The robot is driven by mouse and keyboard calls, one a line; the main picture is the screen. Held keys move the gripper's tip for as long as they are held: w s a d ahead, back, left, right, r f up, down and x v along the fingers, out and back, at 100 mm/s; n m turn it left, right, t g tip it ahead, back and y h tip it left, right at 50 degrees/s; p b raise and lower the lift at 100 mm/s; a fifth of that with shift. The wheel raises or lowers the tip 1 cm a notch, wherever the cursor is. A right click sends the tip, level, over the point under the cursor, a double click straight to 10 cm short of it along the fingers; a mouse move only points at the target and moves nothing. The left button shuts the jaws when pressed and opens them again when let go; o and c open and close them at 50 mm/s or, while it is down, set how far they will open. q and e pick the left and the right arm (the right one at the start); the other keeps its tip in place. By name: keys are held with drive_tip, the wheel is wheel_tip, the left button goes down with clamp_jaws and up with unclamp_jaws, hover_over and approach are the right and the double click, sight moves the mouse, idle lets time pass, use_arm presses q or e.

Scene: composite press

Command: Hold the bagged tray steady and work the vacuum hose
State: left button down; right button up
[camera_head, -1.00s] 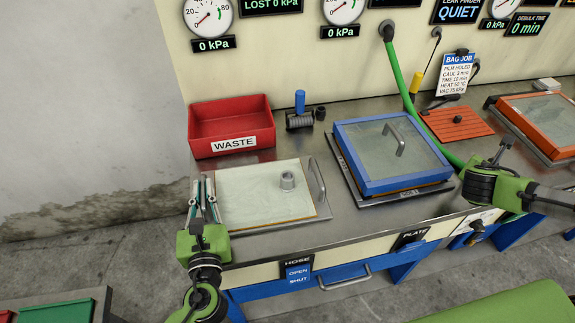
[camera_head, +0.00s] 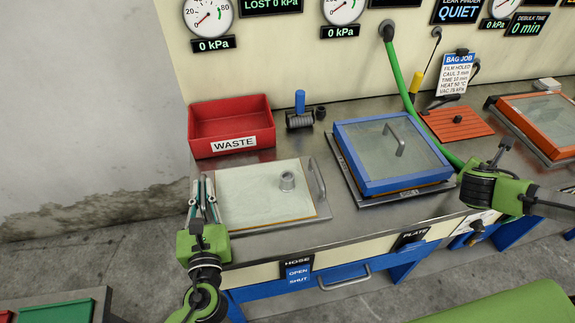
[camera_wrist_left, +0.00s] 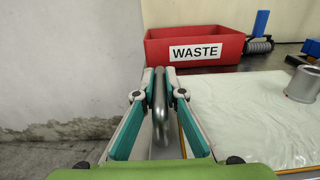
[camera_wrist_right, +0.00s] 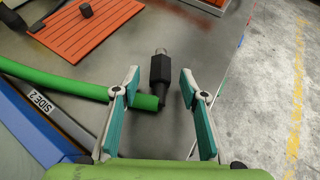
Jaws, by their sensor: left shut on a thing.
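The bagged tray (camera_head: 232,216) lies flat on the bench under a pale film, with a grey metal port (camera_head: 287,181) on top. My left gripper (camera_head: 203,188) is shut on the tray's left handle (camera_wrist_left: 160,110). Whether hose end and coupling are joined is unclear.
A red waste bin (camera_head: 232,118) stands behind the tray. A blue-framed box with a handle (camera_head: 370,188) sits right of it. An orange slatted mat (camera_head: 470,124) and an orange-framed box (camera_head: 541,152) lie farther right. The bench's front edge is close.

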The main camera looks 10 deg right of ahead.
drive_tip(key=v, duration=1)
use_arm(q)
drive_tip(key=c, duration=2)
unclamp_jaws()
